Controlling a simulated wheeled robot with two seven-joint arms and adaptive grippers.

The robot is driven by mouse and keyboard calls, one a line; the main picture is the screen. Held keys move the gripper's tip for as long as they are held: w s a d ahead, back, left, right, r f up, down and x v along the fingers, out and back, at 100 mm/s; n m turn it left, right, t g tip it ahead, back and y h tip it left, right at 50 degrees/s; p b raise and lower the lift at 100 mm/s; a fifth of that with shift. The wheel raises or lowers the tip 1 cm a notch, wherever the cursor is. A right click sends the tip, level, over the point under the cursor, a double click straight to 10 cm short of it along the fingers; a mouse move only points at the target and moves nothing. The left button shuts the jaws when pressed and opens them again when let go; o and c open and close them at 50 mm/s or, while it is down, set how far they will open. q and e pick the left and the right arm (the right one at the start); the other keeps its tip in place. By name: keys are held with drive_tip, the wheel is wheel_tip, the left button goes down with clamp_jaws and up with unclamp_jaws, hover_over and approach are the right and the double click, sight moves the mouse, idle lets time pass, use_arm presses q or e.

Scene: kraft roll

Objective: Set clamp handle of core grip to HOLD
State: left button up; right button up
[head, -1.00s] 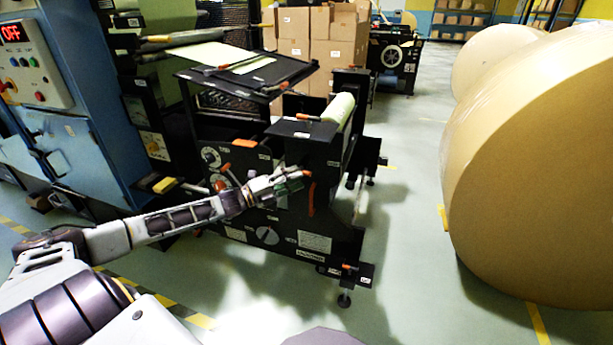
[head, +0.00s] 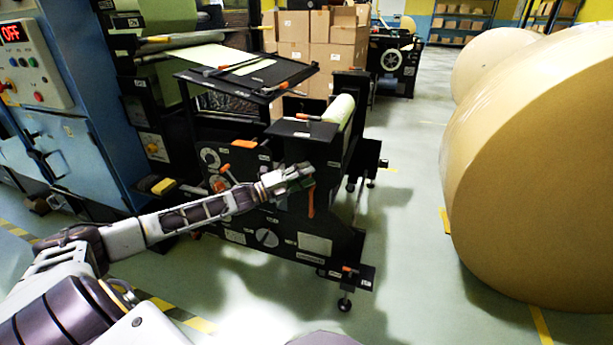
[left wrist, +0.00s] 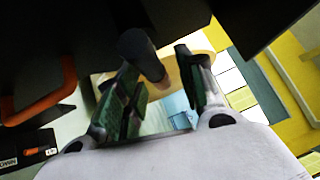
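My left gripper (head: 304,174) is at the front of the black machine (head: 232,235), near its right end, just above a long upright orange handle (head: 311,203). In the left wrist view my left gripper (left wrist: 158,66) has its two green-padded fingers apart. A dark, rounded bar (left wrist: 136,47) with a paler end shows between or just beyond the fingertips; I cannot tell whether they touch it. It may be the clamp handle, but its label and setting cannot be read. My right gripper is not in view.
Other orange levers (head: 245,143) sit on the machine's front and top. In the left wrist view an orange bar (left wrist: 44,100) is at the left. A large kraft roll (head: 545,185) stands at the right, with clear floor between it and the machine.

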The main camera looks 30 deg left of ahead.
use_arm(q)
drive_tip(key=shift+w+d, duration=0.15)
drive_tip(key=shift+w, duration=0.05)
drive_tip(key=shift+c, duration=0.3)
clamp_jaws()
